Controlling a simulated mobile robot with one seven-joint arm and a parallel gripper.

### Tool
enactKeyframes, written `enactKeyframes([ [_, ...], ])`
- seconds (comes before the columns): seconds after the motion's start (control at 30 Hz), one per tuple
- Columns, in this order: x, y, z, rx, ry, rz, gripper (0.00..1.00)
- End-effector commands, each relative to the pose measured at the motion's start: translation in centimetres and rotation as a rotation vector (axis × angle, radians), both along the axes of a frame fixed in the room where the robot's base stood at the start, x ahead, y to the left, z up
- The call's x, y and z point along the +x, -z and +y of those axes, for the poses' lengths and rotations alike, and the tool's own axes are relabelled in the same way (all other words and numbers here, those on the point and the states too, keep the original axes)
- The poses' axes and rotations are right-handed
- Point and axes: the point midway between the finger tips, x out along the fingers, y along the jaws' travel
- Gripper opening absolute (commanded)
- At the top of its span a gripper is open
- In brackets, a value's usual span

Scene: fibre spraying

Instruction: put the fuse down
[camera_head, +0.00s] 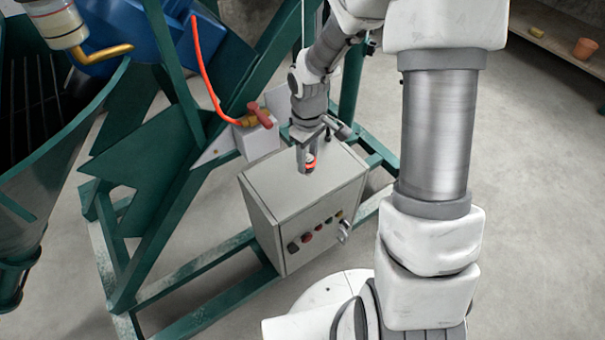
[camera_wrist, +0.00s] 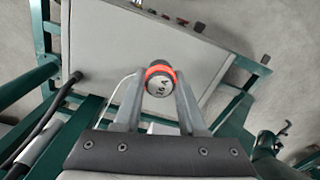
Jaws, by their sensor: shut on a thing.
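The fuse (camera_wrist: 159,83) is a small cylinder with a silvery end marked "16 A" and an orange-red band. My gripper (camera_wrist: 158,88) is shut on it, one finger on each side. In the head view the fuse (camera_head: 310,163) shows as a small orange-red spot at the fingertips of my gripper (camera_head: 308,160), over the top of the grey control box (camera_head: 270,185). The box top also shows in the wrist view (camera_wrist: 105,50). I cannot tell whether the fuse touches the box top.
Buttons and a knob (camera_head: 343,231) are on the box front. A green steel frame (camera_head: 185,230) surrounds the box. A red-handled valve (camera_head: 259,116) with an orange hose (camera_head: 205,70) is behind it at left. The bare box top around the fuse is clear.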

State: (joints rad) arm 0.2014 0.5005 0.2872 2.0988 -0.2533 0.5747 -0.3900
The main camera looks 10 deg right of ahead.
Motion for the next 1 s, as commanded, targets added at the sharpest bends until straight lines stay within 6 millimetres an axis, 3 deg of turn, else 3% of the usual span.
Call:
enactKeyframes([
  [0.23,0.4,1.4,1.3,0.000,0.001,0.000,0.00],
  [0.47,0.4,4.8,1.2,0.000,0.001,0.001,0.00],
  [0.87,0.4,5.2,1.2,0.000,0.001,0.000,0.00],
  [0.9,0.4,5.1,1.2,0.000,0.001,0.000,0.46],
  [1.0,0.4,5.0,1.2,0.000,0.001,0.000,0.64],
])
